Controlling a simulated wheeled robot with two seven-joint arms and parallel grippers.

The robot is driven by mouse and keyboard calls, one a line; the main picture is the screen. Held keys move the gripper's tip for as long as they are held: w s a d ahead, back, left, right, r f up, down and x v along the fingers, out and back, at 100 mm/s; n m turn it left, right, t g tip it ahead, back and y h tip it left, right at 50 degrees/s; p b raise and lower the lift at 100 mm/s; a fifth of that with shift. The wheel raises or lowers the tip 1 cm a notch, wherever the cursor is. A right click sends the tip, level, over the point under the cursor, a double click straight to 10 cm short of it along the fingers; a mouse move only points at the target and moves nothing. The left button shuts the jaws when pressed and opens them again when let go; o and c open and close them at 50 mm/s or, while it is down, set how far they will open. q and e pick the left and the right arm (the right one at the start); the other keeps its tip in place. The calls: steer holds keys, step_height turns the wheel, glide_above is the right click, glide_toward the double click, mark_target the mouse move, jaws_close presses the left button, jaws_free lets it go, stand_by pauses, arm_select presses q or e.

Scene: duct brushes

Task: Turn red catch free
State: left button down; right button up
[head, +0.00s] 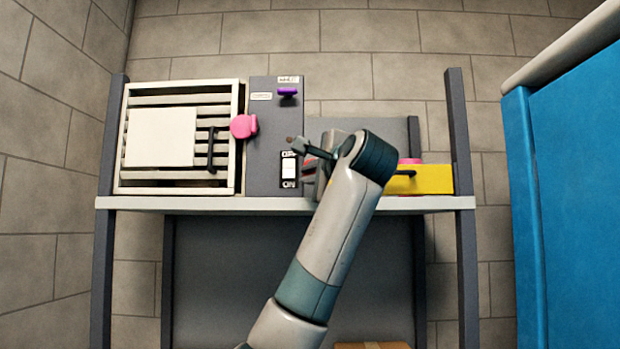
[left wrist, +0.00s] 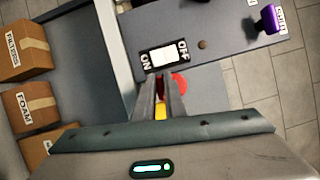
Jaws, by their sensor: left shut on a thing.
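The red catch (left wrist: 180,83) shows as a rounded red piece at my left fingertips in the left wrist view, mostly hidden by the fingers. In the head view only a small red bit of it (head: 309,164) shows beside my left gripper (head: 312,172), right of the switch panel. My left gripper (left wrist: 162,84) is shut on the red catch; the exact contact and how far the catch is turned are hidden. My right gripper is in neither view.
An ON/OFF switch (head: 289,170) sits just left of my gripper on a grey panel with a purple knob (head: 288,91). A white slatted frame (head: 120,150) and pink disc (head: 244,126) stand left. A yellow block (head: 430,180) is right. A blue panel (head: 575,190) borders the far right.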

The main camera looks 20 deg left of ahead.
arm_select(q)
steer(key=shift+f+n, duration=0.1)
steer(key=shift+n, duration=0.7)
steer(key=shift+g, duration=0.4)
steer(key=c, duration=1.8)
jaws_free()
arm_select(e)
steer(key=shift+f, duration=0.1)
